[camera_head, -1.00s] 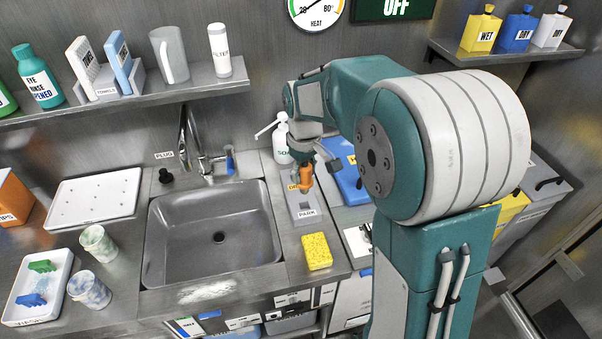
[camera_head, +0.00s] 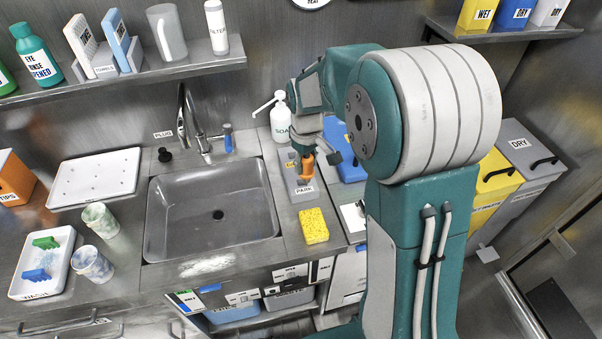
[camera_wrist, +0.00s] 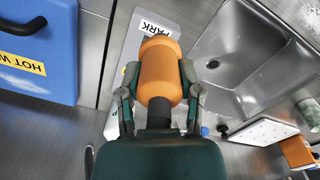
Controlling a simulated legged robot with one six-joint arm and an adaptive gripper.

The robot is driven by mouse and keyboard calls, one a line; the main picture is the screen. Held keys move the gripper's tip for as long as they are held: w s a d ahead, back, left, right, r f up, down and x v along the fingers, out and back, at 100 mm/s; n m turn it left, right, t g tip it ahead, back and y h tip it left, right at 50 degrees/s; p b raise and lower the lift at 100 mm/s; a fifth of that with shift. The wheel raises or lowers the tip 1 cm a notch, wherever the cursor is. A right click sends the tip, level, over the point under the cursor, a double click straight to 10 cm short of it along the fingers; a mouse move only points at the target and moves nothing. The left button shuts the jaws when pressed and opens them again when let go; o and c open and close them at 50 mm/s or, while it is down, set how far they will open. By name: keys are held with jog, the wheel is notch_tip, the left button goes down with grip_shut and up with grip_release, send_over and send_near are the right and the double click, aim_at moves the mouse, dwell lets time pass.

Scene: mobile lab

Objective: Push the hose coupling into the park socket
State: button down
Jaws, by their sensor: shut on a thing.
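The orange hose coupling (camera_head: 308,165) is held in my gripper (camera_head: 303,155) above the grey park socket block right of the sink. In the wrist view my gripper (camera_wrist: 156,95) has its two fingers closed on both sides of the orange coupling (camera_wrist: 160,72). The grey block (camera_head: 305,189) carries a PARK label, which also shows beyond the coupling in the wrist view (camera_wrist: 157,28). The coupling and my gripper cover the socket opening, so I cannot tell whether the coupling touches it.
The sink (camera_head: 212,215) is to the left. A yellow sponge (camera_head: 313,226) lies in front of the block. A white soap bottle (camera_head: 281,120) stands behind it. A blue box (camera_head: 345,150) stands close on the right. A faucet (camera_head: 195,125) rises behind the sink.

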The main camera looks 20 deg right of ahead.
jog(key=shift+w+f, duration=0.75)
jog(key=shift+f, duration=0.7)
jog(key=shift+w+f, duration=0.8)
jog(key=shift+f, duration=0.7)
jog(key=shift+w+f, duration=0.75)
jog(key=shift+f, duration=0.7)
jog(key=shift+c, duration=1.3)
grip_release()
notch_tip(320, 180, up, 12)
jog(key=s+r+m+t, duration=0.3)
jog(key=s+r, duration=0.8)
jog(key=s, duration=0.3)
jog(key=s+m+t, duration=0.2)
jog(key=s, duration=1.2)
